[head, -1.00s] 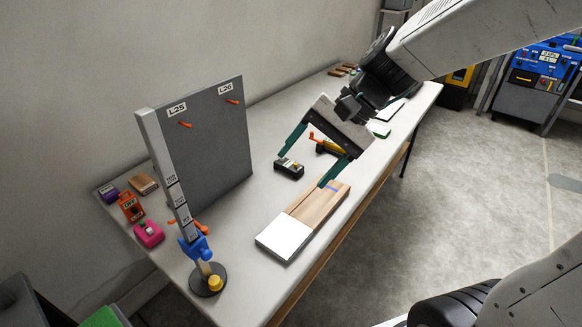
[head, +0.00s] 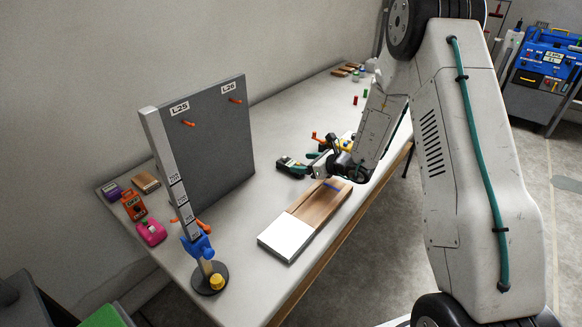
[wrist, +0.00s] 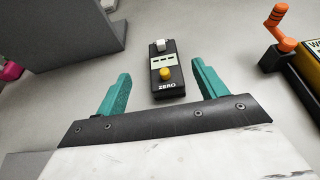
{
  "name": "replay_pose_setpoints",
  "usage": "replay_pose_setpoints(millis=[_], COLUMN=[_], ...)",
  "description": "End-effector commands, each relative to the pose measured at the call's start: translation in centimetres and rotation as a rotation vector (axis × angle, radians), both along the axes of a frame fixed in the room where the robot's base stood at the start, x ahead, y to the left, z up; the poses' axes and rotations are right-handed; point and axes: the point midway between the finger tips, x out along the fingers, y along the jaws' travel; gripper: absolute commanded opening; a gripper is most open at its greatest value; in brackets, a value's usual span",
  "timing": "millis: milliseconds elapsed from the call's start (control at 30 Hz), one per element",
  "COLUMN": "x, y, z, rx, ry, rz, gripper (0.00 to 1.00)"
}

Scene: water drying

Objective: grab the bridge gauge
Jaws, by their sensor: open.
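A small black device with a pale display, a yellow button and the label ZERO (wrist: 166,86) lies on the table; it looks like the bridge gauge. It also shows in the head view (head: 287,162), partly covered by my gripper. My gripper (wrist: 160,70) is open, with its two teal fingers pointing toward the device. In the wrist view the device lies between and slightly ahead of the fingers, with a gap on each side. In the head view my gripper (head: 307,163) is low, close to the device's right side. Whether the fingers touch it I cannot tell.
A yellow device with an orange crank (wrist: 278,24) stands to the right. A grey panel (head: 215,140) and a measuring stand (head: 210,278) are at the left. A wooden board with a white end (head: 287,237) lies in front. Table between panel and device is clear.

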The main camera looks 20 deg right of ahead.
Motion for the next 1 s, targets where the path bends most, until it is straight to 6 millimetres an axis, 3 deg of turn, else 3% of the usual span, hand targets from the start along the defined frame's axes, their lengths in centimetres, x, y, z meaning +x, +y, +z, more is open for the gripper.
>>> replay_pose_setpoints(millis=[533, 833, 867, 1000], x=[4.9, 5.4, 5.4, 5.4], y=[3.1, 3.4, 3.4, 3.4], z=[-3.8, -4.0, -4.0, -4.0], rx=[0.0, 0.001, 0.001, 0.001], ry=[0.0, 0.001, 0.001, 0.001], rz=[0.001, 0.0, 0.0, 0.0], gripper=[0.71, 0.71, 0.68, 0.29])
